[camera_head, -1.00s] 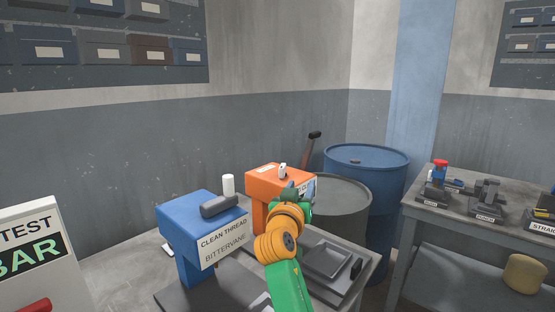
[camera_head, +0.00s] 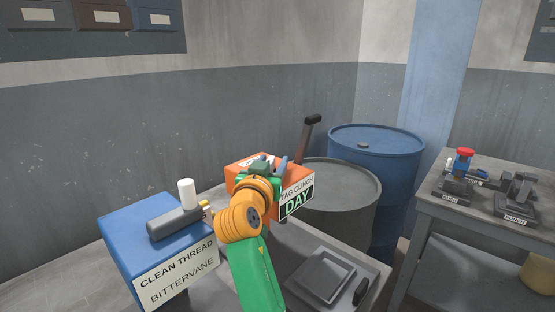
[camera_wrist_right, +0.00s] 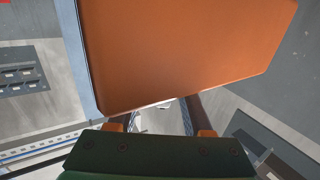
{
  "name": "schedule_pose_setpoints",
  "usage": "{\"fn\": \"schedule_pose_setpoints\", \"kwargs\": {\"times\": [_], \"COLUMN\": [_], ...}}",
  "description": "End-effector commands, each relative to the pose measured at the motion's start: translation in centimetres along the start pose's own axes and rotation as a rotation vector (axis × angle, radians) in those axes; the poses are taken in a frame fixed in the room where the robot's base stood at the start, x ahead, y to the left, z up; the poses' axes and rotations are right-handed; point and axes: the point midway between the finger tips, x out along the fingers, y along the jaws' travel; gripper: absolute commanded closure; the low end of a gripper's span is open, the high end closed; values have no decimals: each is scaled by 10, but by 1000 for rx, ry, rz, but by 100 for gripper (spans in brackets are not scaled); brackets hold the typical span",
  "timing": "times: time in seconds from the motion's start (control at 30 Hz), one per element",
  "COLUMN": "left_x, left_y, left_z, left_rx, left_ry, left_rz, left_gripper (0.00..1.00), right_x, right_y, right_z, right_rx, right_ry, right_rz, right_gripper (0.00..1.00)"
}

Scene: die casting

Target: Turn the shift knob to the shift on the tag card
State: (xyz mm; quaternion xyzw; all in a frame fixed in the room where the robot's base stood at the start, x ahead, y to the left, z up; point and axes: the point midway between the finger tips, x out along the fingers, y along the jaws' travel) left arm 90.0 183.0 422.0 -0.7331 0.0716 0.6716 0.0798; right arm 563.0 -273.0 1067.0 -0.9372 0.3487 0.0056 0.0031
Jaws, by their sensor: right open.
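The orange tag clinch machine (camera_head: 240,176) stands on the bench, with "TAG CLINCH" and a green-on-black "DAY" sign (camera_head: 297,203) on its front. A pale label partly shows on its top. The shift knob is not visible now; my right gripper and wrist cover much of the machine's top. My right gripper (camera_head: 272,165) is open over the top of this machine; I cannot tell whether it touches anything. In the right wrist view, a broad orange surface (camera_wrist_right: 185,50) fills the upper middle. I cannot make out a tag card. My left gripper is out of view.
A blue "CLEAN THREAD BITTERVANE" machine (camera_head: 125,235) with a grey cylinder and white cap stands left of my arm. A grey tray (camera_head: 322,278) lies to the right. Grey (camera_head: 340,215) and blue (camera_head: 385,160) drums stand behind. A side table (camera_head: 445,205) holds small tools.

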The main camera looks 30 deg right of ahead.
Motion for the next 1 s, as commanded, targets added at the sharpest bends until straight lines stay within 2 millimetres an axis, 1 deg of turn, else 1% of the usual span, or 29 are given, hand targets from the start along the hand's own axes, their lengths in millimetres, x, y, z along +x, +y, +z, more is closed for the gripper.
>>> {"fn": "schedule_pose_setpoints", "kwargs": {"times": [0.1, 0.13, 0.17, 0.2, 0.3, 0.5, 0.67, 0.87, 1.0], "left_x": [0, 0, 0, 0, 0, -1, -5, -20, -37], "left_y": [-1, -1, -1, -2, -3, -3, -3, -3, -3], "left_z": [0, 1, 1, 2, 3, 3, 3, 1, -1], "left_rx": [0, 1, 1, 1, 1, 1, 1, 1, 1], "left_ry": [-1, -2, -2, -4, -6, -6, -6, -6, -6], "left_rz": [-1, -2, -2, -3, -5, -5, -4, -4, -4], "left_gripper": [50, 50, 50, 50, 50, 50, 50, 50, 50], "right_x": [0, 0, 0, 0, 0, 0, 0, 1, 1], "right_y": [0, 0, 0, 0, 0, 0, 1, 4, 6], "right_z": [0, 0, 0, 0, 0, 0, 0, -3, -5], "right_rx": [0, 0, 0, 0, 0, 0, 1, 0, -2], "right_ry": [0, 0, 0, 0, 0, -1, -3, -2, -4], "right_rz": [-1, -1, -1, -1, -1, -1, -22, -115, -226], "right_gripper": [50, 55, 64, 74, 100, 100, 100, 100, 100]}}
